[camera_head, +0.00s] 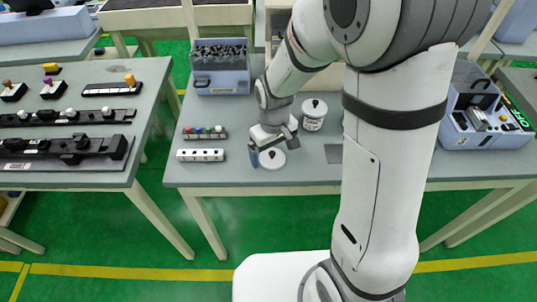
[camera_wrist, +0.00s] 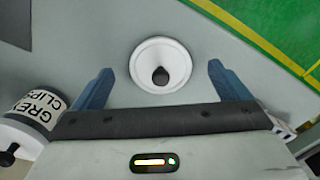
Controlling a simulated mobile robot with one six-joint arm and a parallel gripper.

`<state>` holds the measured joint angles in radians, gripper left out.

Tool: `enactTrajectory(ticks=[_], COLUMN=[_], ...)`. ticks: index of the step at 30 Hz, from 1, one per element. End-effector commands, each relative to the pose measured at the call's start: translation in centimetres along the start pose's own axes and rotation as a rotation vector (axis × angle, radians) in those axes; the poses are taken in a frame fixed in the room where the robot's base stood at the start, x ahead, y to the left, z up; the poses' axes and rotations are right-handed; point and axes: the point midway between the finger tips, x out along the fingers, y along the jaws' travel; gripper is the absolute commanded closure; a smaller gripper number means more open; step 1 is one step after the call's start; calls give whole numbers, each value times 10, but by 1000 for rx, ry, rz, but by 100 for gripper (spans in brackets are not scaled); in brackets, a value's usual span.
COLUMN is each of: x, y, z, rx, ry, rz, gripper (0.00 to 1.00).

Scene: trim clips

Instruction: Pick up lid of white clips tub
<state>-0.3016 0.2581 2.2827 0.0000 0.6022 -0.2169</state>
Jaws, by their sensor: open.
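A round white lid with a black knob (camera_head: 272,158) shows near the front edge of the grey table. In the wrist view the lid (camera_wrist: 160,50) is centred between and beyond the two blue fingers. My gripper (camera_head: 268,157) is open above it, with the fingers apart on either side and not touching the lid. No label shows on or under this lid, so I cannot tell whether a tub stands beneath. A white lidded tub (camera_head: 314,115) stands behind and to the right; in the wrist view its label (camera_wrist: 38,107) reads "GREY CLIPS".
Two small racks (camera_head: 201,155) stand left of the gripper, one with coloured knobs. A blue-grey bin of dark parts (camera_head: 221,83) is at the back. A dark grey patch (camera_head: 333,153) lies right of the lid. My arm hides the table's right middle.

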Motion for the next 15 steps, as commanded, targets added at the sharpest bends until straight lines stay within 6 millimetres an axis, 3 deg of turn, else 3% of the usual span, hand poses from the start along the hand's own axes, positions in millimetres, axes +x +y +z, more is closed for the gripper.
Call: enactTrajectory(ticks=[3,11,15], x=[11,13,13], y=[0,0,0], z=[0,0,0], rx=[0,0,1], ry=[-1,2,2], rz=[0,0,0], gripper=[4,4,16])
